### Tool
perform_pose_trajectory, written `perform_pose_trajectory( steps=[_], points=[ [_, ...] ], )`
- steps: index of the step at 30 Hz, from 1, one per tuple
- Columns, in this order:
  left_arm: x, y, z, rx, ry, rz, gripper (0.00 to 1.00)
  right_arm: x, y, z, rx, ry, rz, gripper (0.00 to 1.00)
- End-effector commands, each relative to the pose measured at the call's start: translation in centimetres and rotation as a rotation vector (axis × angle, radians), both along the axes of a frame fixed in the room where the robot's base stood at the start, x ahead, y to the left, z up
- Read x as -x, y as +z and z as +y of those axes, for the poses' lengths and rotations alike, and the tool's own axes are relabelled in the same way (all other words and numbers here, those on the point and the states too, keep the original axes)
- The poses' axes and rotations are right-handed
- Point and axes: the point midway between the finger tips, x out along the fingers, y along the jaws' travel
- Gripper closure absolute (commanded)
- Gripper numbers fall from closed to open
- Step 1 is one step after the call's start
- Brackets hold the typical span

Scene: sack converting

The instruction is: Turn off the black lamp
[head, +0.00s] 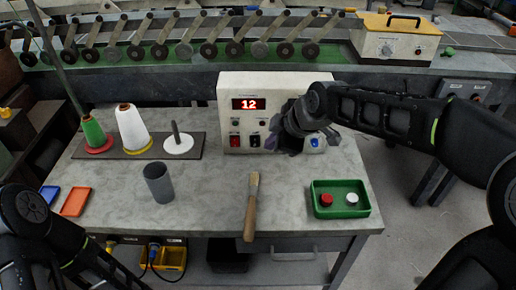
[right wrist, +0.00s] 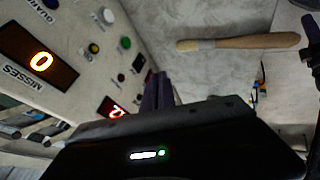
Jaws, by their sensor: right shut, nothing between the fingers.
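The cream control panel (head: 229,88) stands at the back of the table, its red display reading 12. Its lower row has a red rocker switch (head: 235,141) and a black one (head: 254,141), with small round lamps above. I cannot tell which lamp is the black one. My right gripper (head: 284,142) is shut and empty in front of the panel's middle, just right of the black switch, hiding part of the face. In the right wrist view its dark fingers (right wrist: 157,91) are close to the panel face (right wrist: 75,20). My left gripper is out of view.
A brush (head: 251,205) lies in front of the panel. A green tray (head: 318,211) with red and white round pieces is at right. A grey cup (head: 158,183) and thread cones (head: 132,128) stand at left. Bare tabletop (head: 210,190) lies between cup and brush.

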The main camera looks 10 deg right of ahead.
Motion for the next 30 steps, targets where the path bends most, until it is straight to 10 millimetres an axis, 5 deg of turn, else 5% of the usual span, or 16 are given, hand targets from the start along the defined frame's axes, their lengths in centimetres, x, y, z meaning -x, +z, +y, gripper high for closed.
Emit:
perform_pose_trajectory(
  steps=[14,26,30],
  points=[
    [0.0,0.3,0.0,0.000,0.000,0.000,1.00,-1.1,-1.9,0.5,0.001,0.000,0.005,1.00],
    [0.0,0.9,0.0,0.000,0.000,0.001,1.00,-5.1,-8.3,2.4,0.001,0.000,0.005,1.00],
    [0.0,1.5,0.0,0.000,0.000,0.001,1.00,-7.4,-8.5,1.8,0.000,-0.003,0.002,1.00]
  ],
)
